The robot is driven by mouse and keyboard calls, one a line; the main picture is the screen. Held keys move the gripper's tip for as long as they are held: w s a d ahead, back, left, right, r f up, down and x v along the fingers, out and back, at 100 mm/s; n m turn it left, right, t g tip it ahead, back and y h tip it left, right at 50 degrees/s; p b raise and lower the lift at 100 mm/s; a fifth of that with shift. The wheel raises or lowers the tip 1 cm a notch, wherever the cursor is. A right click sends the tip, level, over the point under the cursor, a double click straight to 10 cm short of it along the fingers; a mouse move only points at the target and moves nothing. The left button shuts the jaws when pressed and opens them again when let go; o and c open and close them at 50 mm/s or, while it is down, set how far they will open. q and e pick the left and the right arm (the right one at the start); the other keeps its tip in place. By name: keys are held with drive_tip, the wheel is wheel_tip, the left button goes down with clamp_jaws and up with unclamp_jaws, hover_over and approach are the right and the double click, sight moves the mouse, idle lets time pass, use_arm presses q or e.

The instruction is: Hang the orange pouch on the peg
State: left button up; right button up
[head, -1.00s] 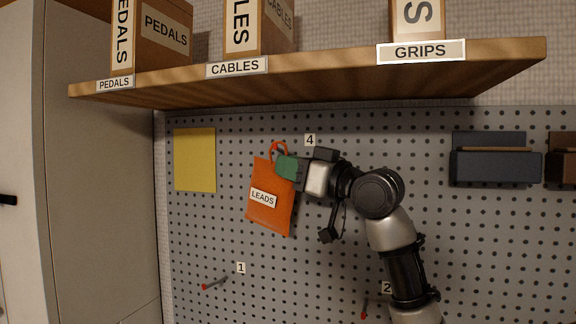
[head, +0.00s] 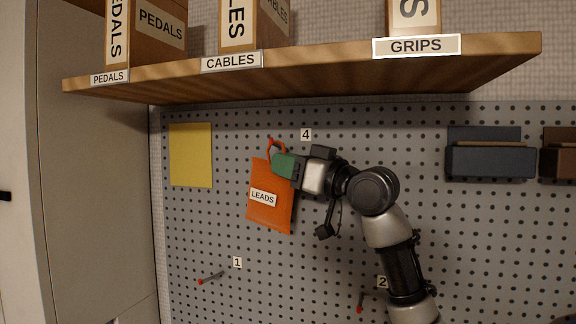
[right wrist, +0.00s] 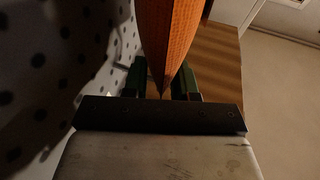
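The orange pouch (head: 271,205) with a LEADS label hangs in front of the pegboard, slightly tilted, with its orange loop (head: 277,148) at the top. My right gripper (head: 284,165) is shut on the pouch's upper part with its green fingers. In the right wrist view the pouch (right wrist: 170,35) sits between the green fingers (right wrist: 160,84). A peg's red tip (head: 270,140) shows at the loop's top, left of the number 4 label. I cannot tell whether the loop is around that peg. My left gripper is not in view.
A wooden shelf (head: 310,75) with labelled boxes juts out above. Red-tipped pegs stand by label 1 (head: 210,277) and label 2 (head: 361,302). A yellow sheet (head: 190,155) is left of the pouch; a dark blue holder (head: 490,160) is at right.

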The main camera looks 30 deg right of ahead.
drive_tip(key=shift+o, duration=1.3)
drive_tip(key=shift+s+f, duration=0.1)
drive_tip(key=b+v, duration=0.5)
drive_tip(key=v, duration=0.5)
drive_tip(key=shift+s, duration=0.35)
drive_tip(key=shift+d, duration=0.15)
